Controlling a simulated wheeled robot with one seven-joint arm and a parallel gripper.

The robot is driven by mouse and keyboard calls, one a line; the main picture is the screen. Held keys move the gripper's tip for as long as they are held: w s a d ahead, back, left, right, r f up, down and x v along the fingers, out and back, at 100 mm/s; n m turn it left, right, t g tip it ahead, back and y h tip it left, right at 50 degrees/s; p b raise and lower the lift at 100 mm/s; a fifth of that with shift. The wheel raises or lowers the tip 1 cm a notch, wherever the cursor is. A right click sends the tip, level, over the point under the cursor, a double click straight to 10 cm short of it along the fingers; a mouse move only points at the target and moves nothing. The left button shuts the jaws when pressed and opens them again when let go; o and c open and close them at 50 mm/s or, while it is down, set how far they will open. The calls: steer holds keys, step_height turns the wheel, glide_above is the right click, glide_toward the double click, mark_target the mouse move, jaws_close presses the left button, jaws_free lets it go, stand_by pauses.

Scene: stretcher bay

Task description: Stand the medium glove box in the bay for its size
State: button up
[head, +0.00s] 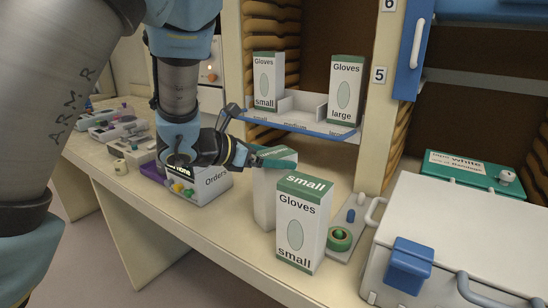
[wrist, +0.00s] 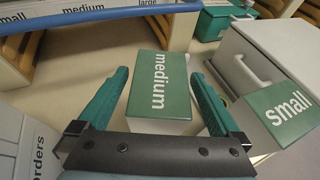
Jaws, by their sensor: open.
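The medium glove box (wrist: 158,88), white with a green top marked "medium", stands upright on the bench. In the head view the medium box (head: 264,200) is partly hidden behind a small glove box and my gripper. In the head view my gripper (head: 272,158) is at the box's top. The shelf rack (head: 300,125) above has bays labelled small, medium and large. Its middle bay is empty, between a small box (head: 267,82) and a large box (head: 345,90).
A small glove box (head: 303,225) stands close to the right of the medium box. An "Orders" box (head: 208,185) is at its left. A grey tray with green tape (head: 340,238) and a large white case (head: 450,235) lie to the right.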

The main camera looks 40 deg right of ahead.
steer(key=shift+r, duration=0.2)
steer(key=shift+a, duration=0.4)
steer(key=b+v, duration=0.2)
steer(key=v, duration=0.9)
steer(key=shift+a+r, duration=0.1)
